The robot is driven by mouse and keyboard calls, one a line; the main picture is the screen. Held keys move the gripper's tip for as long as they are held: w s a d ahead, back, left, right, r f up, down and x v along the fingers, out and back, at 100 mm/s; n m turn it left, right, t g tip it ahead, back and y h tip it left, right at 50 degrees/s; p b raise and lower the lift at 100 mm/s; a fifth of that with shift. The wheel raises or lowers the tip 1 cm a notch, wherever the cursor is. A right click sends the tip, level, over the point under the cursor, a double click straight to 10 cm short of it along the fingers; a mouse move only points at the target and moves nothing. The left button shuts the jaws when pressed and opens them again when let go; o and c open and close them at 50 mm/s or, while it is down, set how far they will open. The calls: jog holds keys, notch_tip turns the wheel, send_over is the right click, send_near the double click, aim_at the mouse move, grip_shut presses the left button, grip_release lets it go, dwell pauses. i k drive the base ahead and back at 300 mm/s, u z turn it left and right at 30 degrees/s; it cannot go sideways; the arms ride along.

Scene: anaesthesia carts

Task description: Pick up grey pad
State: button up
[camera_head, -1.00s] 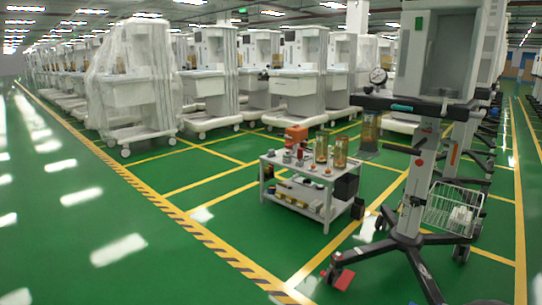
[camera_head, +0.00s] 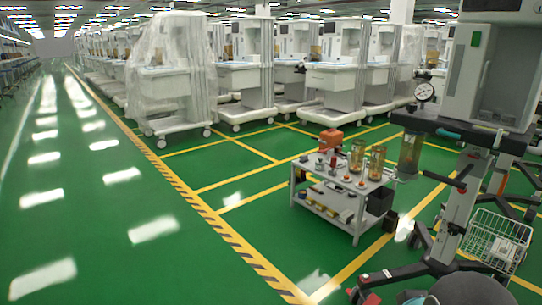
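I cannot make out a grey pad for certain in the head view. A small white cart (camera_head: 325,210) stands on the green floor right of centre, with several small items, amber cylinders (camera_head: 356,157) and an orange box (camera_head: 331,141) on its top. Smaller items lie on its lower shelf, too small to tell apart. My gripper is not in view. A dark rounded shape shows at the bottom right edge; I cannot tell what it is.
A wheeled stand (camera_head: 455,200) with a gauge (camera_head: 424,92), a wire basket (camera_head: 497,240) and spreading legs stands close at right. Rows of white machines, one wrapped in plastic (camera_head: 168,80), fill the back. The green floor at left is clear beyond the striped line (camera_head: 213,218).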

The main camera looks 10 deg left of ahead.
aim_at(304, 158)
jog(key=u, duration=0.6)
jog(key=i, duration=1.95)
jog(key=z, duration=0.5)
jog(key=i, duration=1.65)
jog(key=z, duration=0.95)
